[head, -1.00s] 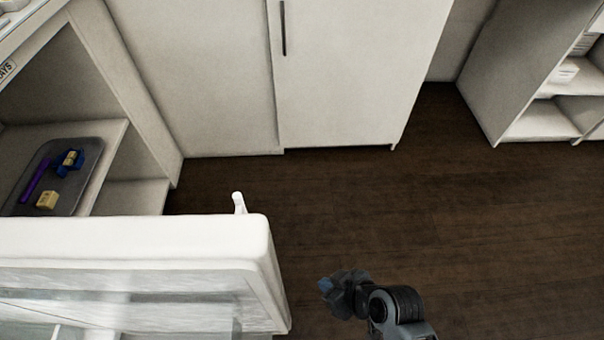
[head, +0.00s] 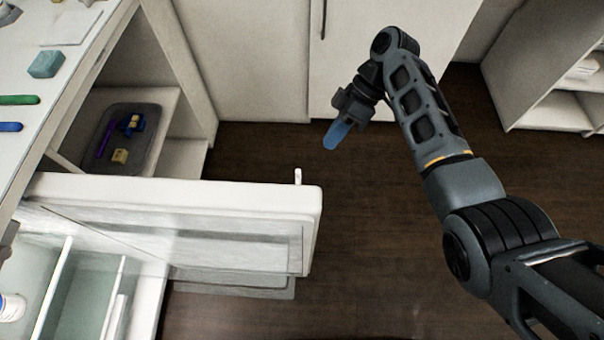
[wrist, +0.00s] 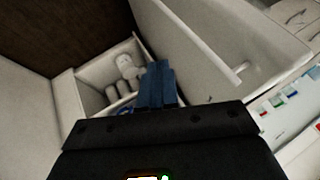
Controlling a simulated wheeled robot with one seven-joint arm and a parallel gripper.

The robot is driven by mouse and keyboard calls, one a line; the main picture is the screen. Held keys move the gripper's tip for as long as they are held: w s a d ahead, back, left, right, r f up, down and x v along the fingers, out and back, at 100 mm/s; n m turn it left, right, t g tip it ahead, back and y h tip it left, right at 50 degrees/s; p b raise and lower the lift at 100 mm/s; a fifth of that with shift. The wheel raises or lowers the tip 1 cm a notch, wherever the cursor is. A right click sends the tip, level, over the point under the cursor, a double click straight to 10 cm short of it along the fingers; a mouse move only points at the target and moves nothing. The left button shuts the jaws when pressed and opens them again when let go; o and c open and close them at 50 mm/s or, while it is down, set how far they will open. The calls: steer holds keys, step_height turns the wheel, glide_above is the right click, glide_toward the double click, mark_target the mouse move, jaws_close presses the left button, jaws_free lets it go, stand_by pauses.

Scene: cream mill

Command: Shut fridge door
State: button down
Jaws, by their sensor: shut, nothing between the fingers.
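The white fridge door (head: 180,195) stands open in the head view, jutting right from the fridge at the lower left. Its inner side with clear shelving faces the bottom of the picture. A small white handle (head: 298,176) sticks up near the door's free end. The open fridge interior (head: 85,290) shows below the door at the left. My gripper (head: 337,134), with blue fingers, is shut and empty, beyond the door's free end and apart from it. In the wrist view the blue fingers (wrist: 157,85) are together, with the door's outer face (wrist: 215,45) and its handle (wrist: 228,74) to their right.
A counter (head: 60,60) with small items runs along the left. A grey tray (head: 120,150) sits on a shelf beneath it. A white cabinet (head: 250,60) stands at the back, and open shelves (head: 545,75) at the right. Dark floor (head: 350,240) is clear between.

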steer(key=s+a+f+p, duration=0.3)
steer(key=s+a+f, duration=0.2)
steer(key=s+f, duration=0.2)
steer(key=shift+s+a+f, duration=0.25)
steer(key=shift+a+f, duration=0.1)
steer(key=shift+s, duration=0.1)
stand_by(0.3)
